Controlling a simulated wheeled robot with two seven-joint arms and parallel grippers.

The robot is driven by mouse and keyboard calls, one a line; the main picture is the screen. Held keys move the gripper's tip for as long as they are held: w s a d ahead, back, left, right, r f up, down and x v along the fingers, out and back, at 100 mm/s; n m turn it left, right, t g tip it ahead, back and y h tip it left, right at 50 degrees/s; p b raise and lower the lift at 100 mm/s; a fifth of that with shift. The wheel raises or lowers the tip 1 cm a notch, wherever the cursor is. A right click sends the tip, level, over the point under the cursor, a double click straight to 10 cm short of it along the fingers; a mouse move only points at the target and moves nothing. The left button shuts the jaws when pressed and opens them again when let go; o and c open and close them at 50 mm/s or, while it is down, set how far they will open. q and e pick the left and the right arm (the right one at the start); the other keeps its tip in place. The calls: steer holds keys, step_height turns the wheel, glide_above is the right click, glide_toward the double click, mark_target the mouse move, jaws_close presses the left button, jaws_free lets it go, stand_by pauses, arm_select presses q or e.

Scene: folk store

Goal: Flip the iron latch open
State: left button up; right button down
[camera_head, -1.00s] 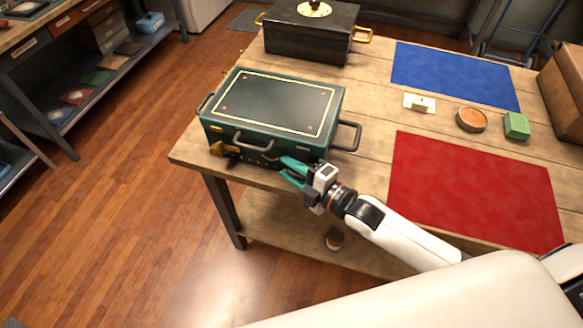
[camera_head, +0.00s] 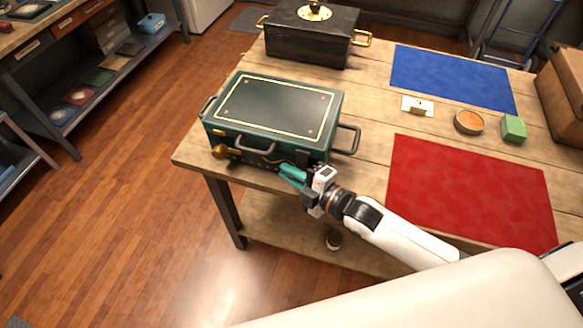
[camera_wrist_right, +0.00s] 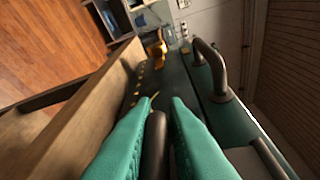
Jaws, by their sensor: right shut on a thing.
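A dark green chest (camera_head: 270,110) with a yellow-lined lid sits shut on the wooden table, its front facing the near edge. My right gripper (camera_head: 290,174) is at the right end of the chest's front. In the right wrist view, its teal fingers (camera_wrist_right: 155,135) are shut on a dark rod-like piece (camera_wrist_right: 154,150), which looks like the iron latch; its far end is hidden. A brass latch (camera_head: 222,152) is at the front's left end and also shows in the wrist view (camera_wrist_right: 158,48). My left gripper is not in view.
Dark handles (camera_head: 347,139) stick out from the chest, one also on its front (camera_head: 256,147). A black box (camera_head: 308,38) stands behind. Red (camera_head: 470,190) and blue (camera_head: 452,75) mats, a round tin (camera_head: 469,122) and a green block (camera_head: 513,128) lie to the right.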

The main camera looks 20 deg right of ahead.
step_height(320, 180, up, 6)
steer(key=s+a+m+g+y+p, duration=0.1)
steer(key=s+m+g+y+p, duration=0.1)
steer(key=m+g+p, duration=0.4)
steer(key=shift+s+a+r+m+g+p, duration=0.35)
steer(key=shift+m+p, duration=0.35)
steer(key=shift+m, duration=1.9)
steer(key=c, duration=1.5)
jaws_free()
steer(key=shift+r, duration=0.1)
steer(key=shift+d, duration=0.1)
